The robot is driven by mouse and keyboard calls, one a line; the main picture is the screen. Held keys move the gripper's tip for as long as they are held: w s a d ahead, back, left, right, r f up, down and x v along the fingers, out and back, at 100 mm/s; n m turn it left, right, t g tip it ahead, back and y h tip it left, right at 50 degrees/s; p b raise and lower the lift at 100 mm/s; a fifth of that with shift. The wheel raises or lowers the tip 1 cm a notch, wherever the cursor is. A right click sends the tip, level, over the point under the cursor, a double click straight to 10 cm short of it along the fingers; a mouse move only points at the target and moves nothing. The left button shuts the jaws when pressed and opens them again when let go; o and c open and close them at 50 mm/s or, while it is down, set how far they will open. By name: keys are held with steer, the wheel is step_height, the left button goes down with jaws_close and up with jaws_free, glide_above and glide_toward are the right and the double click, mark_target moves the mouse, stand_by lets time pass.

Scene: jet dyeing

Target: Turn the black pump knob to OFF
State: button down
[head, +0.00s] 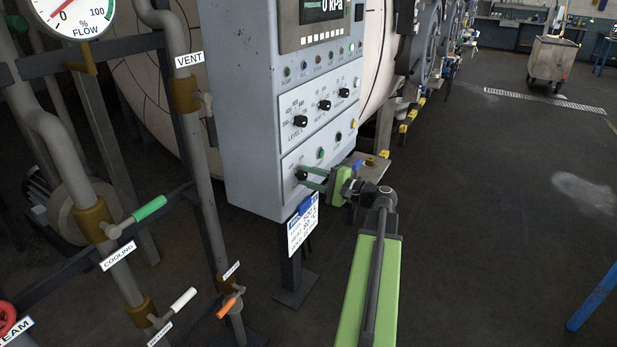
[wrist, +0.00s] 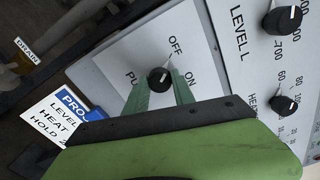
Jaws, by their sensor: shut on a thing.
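The black pump knob (wrist: 159,80) sits on the lower white plate of the grey control panel, with OFF above it and ON to its right in the wrist view. Its short white mark points up and slightly right, roughly towards OFF; the exact angle is hard to tell. The knob also shows in the head view (head: 301,175). My gripper (wrist: 160,82) has its two green fingers on either side of the knob and is shut on it. In the head view my gripper (head: 306,178) reaches the panel from the right.
Other black knobs, including the level knob (wrist: 282,20) and a heat knob (wrist: 284,105), sit near my gripper. A blue-and-white card (head: 302,224) hangs below the panel. Pipes with a green-handled valve (head: 149,208) stand at left.

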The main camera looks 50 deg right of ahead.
steer(key=c, duration=1.1)
jaws_free()
steer(key=shift+o, duration=0.2)
steer(key=v, duration=1.7)
steer(key=shift+s, duration=0.2)
steer(key=shift+f, duration=0.1)
